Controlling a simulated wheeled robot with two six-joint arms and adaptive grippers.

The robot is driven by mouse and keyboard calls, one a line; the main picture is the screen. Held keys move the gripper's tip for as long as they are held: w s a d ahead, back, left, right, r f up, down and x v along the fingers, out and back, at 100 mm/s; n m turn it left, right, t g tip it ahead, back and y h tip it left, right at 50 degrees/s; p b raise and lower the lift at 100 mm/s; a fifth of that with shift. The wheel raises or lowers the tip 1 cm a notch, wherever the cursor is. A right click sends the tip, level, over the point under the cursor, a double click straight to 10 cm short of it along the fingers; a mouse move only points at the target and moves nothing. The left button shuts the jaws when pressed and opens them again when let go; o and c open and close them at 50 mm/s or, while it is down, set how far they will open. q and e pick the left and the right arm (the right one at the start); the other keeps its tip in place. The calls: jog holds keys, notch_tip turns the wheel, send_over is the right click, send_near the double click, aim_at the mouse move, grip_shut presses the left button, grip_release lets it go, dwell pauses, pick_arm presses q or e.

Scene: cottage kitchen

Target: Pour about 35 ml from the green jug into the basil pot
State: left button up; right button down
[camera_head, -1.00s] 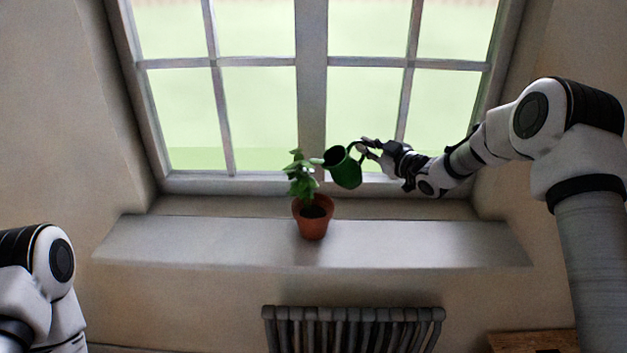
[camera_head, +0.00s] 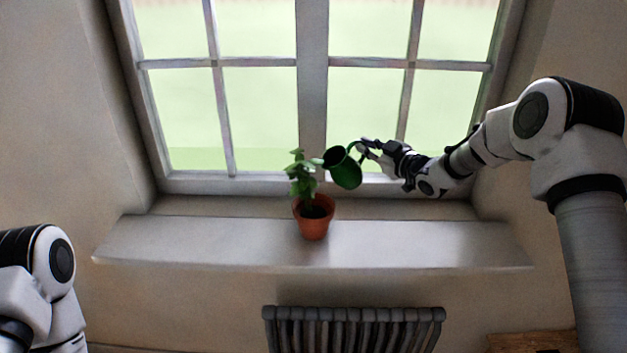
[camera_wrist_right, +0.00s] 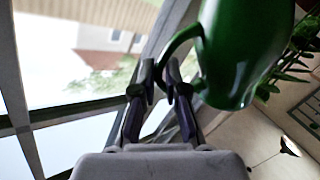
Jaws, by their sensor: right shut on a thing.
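The green jug (camera_head: 344,169) is held in the air above the windowsill, tilted with its spout to the left against or just over the plant's leaves. My right gripper (camera_head: 364,149) is shut on its handle, and the gripper (camera_wrist_right: 162,88) also shows in the right wrist view beside the jug body (camera_wrist_right: 243,50). The basil pot (camera_head: 314,224) is terracotta, upright on the sill, with a leafy green plant (camera_head: 301,178) and dark soil. No stream of water can be made out. Of my left arm only upper links show at the lower left; its gripper is out of view.
The pale windowsill (camera_head: 200,243) is clear on both sides of the pot. The window (camera_head: 312,100) with its bars stands close behind the jug. A dark radiator (camera_head: 353,325) is below the sill, and a wooden surface (camera_head: 530,342) shows at the lower right.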

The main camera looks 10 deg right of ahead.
dwell(0.4)
notch_tip(320, 180, down, 6)
jog(key=d+m+y+b, duration=0.1)
jog(key=d+m+b, duration=0.1)
jog(key=m, duration=0.4)
jog(key=shift+w+d+r+t+b, duration=0.15)
jog(key=shift+w+d+t+b, duration=0.25)
jog(key=shift+d, duration=0.05)
dwell(0.9)
